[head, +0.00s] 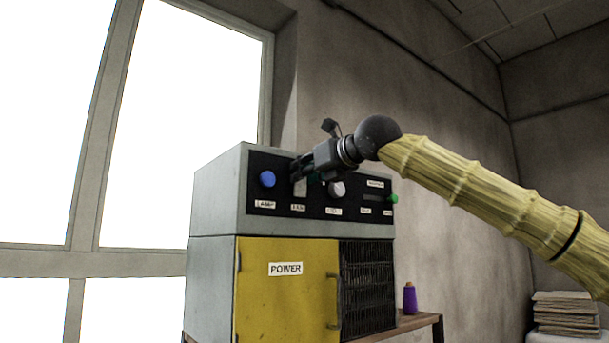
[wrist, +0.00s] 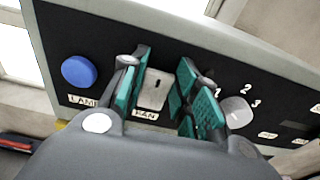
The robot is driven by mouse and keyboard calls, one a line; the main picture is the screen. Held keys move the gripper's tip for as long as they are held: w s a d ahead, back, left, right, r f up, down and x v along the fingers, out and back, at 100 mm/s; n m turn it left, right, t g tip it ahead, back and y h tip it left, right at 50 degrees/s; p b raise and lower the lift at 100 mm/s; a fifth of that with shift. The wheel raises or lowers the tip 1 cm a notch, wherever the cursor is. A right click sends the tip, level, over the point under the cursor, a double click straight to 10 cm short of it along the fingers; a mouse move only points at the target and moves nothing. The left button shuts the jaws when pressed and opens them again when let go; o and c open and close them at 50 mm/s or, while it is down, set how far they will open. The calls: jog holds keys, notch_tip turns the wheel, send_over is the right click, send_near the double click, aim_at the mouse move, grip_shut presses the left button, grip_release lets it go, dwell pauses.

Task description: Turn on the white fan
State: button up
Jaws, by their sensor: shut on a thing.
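A grey control box (head: 215,195) has a black panel on its upper front. A pale switch plate (head: 300,187) sits on that panel, to the right of a blue knob (head: 268,179). In the wrist view the switch plate (wrist: 151,95) has a label below it that reads like FAN, partly covered. My gripper (head: 304,168) is at the panel. In the wrist view its teal-padded fingers (wrist: 161,88) stand on either side of the switch, shut on it. The exact contact is hidden. No white fan shows in either view.
A white dial (wrist: 237,111) with numbers lies just right of my fingers. A green knob (head: 392,198) is at the panel's right end. Below are a yellow POWER door (head: 285,305) and a dark grille (head: 368,288). A purple bottle (head: 410,298) stands right of the box.

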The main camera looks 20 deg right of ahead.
jog(key=shift+s+d+r, duration=0.15)
jog(key=shift+r, duration=0.15)
jog(key=o, duration=1)
jog(key=shift+s+d, duration=0.15)
jog(key=shift+s, duration=0.1)
jog(key=v, duration=1.2)
jog(key=shift+w, duration=0.1)
